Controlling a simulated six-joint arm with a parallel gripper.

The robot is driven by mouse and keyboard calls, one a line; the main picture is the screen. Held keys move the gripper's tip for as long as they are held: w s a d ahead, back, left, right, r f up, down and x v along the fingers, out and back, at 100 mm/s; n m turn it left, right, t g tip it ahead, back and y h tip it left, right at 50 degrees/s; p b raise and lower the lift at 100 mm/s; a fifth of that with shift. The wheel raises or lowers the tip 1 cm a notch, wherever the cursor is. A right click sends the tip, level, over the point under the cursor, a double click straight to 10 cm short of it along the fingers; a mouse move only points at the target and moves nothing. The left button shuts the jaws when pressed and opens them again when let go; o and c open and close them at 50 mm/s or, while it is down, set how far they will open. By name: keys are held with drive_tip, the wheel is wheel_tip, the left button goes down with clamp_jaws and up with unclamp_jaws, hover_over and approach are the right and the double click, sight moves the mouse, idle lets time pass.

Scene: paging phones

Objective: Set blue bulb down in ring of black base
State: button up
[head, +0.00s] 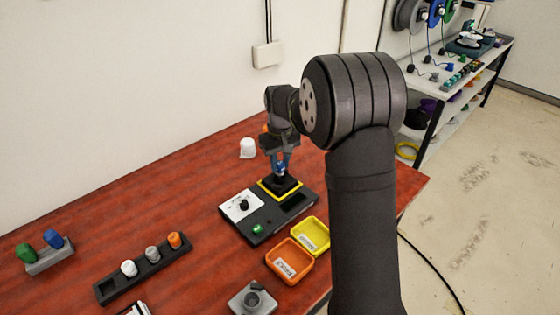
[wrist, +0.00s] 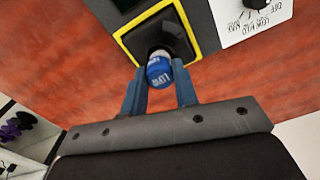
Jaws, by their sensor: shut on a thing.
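The blue bulb (wrist: 159,72) is held between the two fingers of my gripper (wrist: 160,92) in the wrist view. Its pale lower end is at the opening of the black base (wrist: 178,32), which has a yellow border. In the head view my gripper (head: 280,160) is above the black base (head: 280,186), with the blue bulb (head: 280,170) between its fingers. The gripper is shut on the bulb. Whether the bulb touches the ring inside the base cannot be told, as the bulb hides part of it.
The base is on a dark panel (head: 262,226) with a white dial plate (head: 242,205) and a green button. Orange (head: 288,262) and yellow (head: 311,236) trays lie in front. A rack (head: 143,272) of bulbs and a grey holder (head: 50,258) stand left. A white object (head: 247,148) stands behind.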

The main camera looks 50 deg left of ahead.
drive_tip(key=shift+f, duration=0.35)
drive_tip(key=shift+f, duration=0.25)
drive_tip(key=shift+f, duration=0.4)
idle(0.9)
drive_tip(key=o, duration=1.4)
drive_tip(key=shift+c, duration=0.2)
drive_tip(key=shift+r, duration=0.1)
drive_tip(key=shift+r, duration=2.85)
